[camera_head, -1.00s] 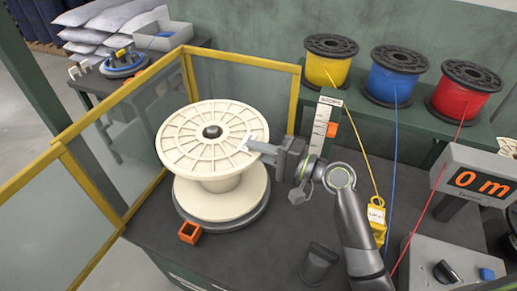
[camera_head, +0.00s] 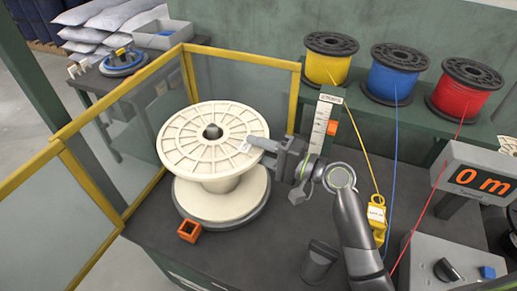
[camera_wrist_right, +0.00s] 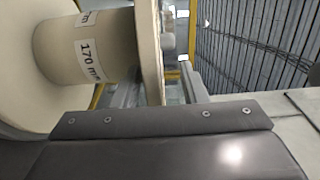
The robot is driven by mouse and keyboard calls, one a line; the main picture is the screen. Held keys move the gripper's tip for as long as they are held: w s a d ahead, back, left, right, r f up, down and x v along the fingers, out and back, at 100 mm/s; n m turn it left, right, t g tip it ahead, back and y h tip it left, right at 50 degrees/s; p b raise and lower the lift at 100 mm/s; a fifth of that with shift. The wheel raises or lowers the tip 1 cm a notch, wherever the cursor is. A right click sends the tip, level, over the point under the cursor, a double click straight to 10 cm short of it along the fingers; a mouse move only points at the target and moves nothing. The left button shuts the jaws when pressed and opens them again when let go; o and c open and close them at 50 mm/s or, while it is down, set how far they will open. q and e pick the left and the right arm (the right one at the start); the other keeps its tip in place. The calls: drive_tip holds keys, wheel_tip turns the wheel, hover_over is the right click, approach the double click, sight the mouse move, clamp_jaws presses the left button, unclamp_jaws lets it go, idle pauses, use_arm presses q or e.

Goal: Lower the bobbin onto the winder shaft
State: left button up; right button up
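The bobbin (camera_head: 190,150) is a large cream spool with a ribbed top flange, upright at the winder. The dark, rounded tip of the winder shaft (camera_head: 213,131) stands up through its centre hole. Its lower flange is over the grey round winder base (camera_head: 247,222); I cannot tell whether they touch. My right gripper (camera_head: 257,145) is at the right rim of the top flange and looks shut on it, though one finger is hidden. My left gripper is not in view.
Yellow-framed clear panels (camera_head: 115,130) stand left of and behind the bobbin. A grey-white scale post with an orange marker (camera_head: 332,128) is close behind my right gripper. An orange square piece (camera_head: 189,231) lies by the base. Yellow, blue and red wire spools (camera_head: 397,72) stand back right.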

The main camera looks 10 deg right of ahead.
drive_tip(key=shift+f, duration=0.25)
drive_tip(key=b+v, duration=0.4)
drive_tip(key=v, duration=1.3)
drive_tip(key=shift+r, duration=0.3)
drive_tip(key=shift+s+d, duration=0.1)
drive_tip(key=shift+d, duration=0.05)
idle(0.4)
